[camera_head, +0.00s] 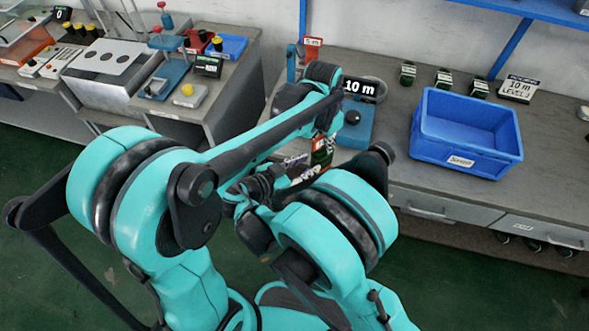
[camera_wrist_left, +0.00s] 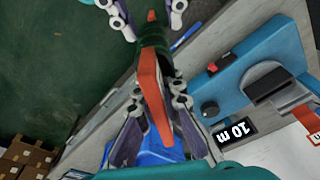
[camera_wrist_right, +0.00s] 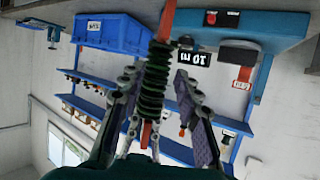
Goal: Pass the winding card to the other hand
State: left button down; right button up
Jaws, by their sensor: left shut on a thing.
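The winding card is orange-red with dark green wire wound on it. In the left wrist view its orange end (camera_wrist_left: 150,85) lies between the fingers of my left gripper (camera_wrist_left: 160,130), which is shut on it. In the right wrist view the green winding (camera_wrist_right: 155,80) stands between the fingers of my right gripper (camera_wrist_right: 157,105). The right fingers are spread, with a visible gap on the right side; I cannot tell whether the left finger touches the wire. In the head view my arms largely hide the card and grippers.
A blue bin (camera_head: 465,135) stands on the bench at right. Behind my grippers is a blue device (camera_head: 355,130) with a "10 m" display (camera_head: 360,88). Small dark coils (camera_head: 442,78) lie along the bench back. A second bench with tools (camera_head: 110,65) stands at left.

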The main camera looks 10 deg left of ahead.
aim_at(320, 159)
jog(key=x, duration=0.6)
jog(key=shift+f, duration=0.1)
jog(key=shift+c, duration=0.3)
grip_shut()
pick_arm(q)
jog(key=c, duration=1.6)
grip_release()
jog(key=r, duration=0.4)
jog(key=s+r, duration=0.1)
jog(key=r, duration=0.3)
jog(key=a+r, duration=0.1)
jog(key=r, duration=0.3)
jog(key=shift+s, duration=0.2)
jog(key=shift+a+f, duration=0.1)
pick_arm(e)
jog(key=shift+w, duration=0.1)
